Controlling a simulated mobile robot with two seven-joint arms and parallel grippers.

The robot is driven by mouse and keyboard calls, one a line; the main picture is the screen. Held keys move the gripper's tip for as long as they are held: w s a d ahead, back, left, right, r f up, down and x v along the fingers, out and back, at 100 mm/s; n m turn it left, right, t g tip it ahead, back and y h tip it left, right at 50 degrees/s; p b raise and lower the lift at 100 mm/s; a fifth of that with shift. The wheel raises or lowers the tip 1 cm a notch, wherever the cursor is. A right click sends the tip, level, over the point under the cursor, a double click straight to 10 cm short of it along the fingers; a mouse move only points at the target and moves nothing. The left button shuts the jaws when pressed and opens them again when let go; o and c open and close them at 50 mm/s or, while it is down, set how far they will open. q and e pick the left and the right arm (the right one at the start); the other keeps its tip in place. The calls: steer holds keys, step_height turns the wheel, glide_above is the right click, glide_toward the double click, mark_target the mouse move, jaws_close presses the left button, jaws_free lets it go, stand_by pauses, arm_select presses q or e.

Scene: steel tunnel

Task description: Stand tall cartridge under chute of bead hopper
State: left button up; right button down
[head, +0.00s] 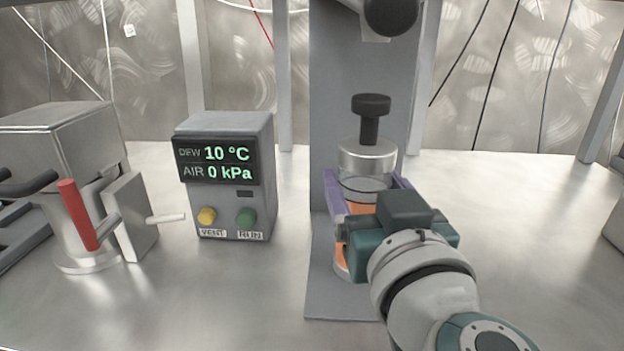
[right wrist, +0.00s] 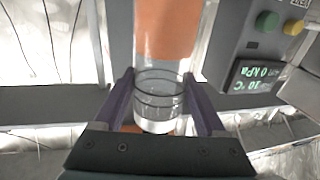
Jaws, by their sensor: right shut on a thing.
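The tall clear cartridge (head: 360,212) has orange contents and stands upright in front of a grey column. My right gripper (head: 366,187) is shut on the cartridge, with purple fingers on both sides. The right wrist view shows the cartridge (right wrist: 167,30) between the fingers (right wrist: 158,80). My gripper hides part of its lower half, and I cannot tell whether it touches the plate. A steel box on a tapered body with a red handle, probably the bead hopper (head: 65,135), is at left. Its chute is not clear. My left gripper is not in view.
The grey column (head: 338,100) rises from a base plate (head: 340,303). A grey control box (head: 225,180) with display and two buttons stands between column and hopper. Grey posts and hanging cables are behind. The steel surface (head: 530,230) at right is clear.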

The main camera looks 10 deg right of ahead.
jaws_free()
steer(key=shift+r, duration=0.15)
steer(key=s+p, duration=0.1)
steer(key=s, duration=1)
steer(key=s+a+r+n+g+y, duration=0.2)
steer(key=a+r+n+y, duration=0.3)
steer(key=a+y, duration=0.45)
steer(key=s+a+f+n+g+y, duration=0.1)
steer(key=s+f+n+g, duration=0.2)
steer(key=f+g, duration=0.25)
steer(key=s+d+f+m+g+h, duration=0.2)
steer(key=s+d+f+g+h, duration=0.1)
steer(key=d, duration=0.5)
steer(key=s+d+f+m+g+h, duration=0.3)
steer(key=s+d+f+g+h, duration=0.1)
steer(key=s+d, duration=0.3)
steer(key=shift+d+f+h, duration=0.45)
steer(key=shift+f+h, duration=0.4)
steer(key=shift+f, duration=0.05)
